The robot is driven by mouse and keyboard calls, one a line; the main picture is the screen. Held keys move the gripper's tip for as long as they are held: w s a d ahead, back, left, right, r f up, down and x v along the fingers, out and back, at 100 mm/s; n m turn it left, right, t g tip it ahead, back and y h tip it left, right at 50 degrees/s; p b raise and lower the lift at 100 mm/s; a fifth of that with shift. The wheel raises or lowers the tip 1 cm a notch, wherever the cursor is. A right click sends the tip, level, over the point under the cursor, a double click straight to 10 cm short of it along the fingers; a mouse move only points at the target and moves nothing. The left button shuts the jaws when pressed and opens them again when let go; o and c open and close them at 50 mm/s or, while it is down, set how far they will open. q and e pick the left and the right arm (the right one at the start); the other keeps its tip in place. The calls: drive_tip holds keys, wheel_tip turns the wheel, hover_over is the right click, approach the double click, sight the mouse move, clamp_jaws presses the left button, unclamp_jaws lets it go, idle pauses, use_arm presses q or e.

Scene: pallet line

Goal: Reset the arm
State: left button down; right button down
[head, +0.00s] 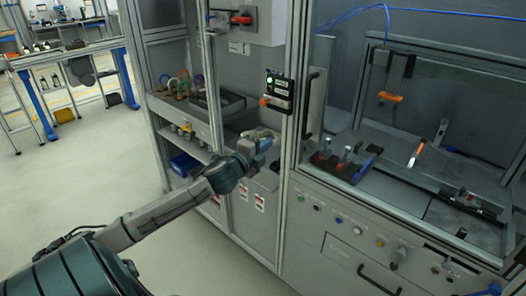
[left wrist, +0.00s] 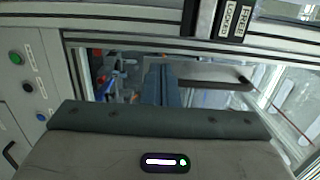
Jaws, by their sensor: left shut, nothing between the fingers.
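My left arm (head: 165,212) reaches in from the lower left of the head view. Its gripper (head: 275,139) is in front of the grey machine cabinet, close to the frame post below the small panel with a green light. In the left wrist view the two fingers (left wrist: 160,84) lie together, shut with nothing between them. They point toward the cabinet opening. I cannot tell whether the fingertips touch anything. My right gripper is not in view.
The cabinet's frame post (head: 297,100) stands beside my left gripper. A bay (head: 420,160) with fixtures is to the right, above a button panel (head: 355,232). Shelves (head: 190,115) hold small parts at left. Open floor (head: 90,170) lies left of the cabinet.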

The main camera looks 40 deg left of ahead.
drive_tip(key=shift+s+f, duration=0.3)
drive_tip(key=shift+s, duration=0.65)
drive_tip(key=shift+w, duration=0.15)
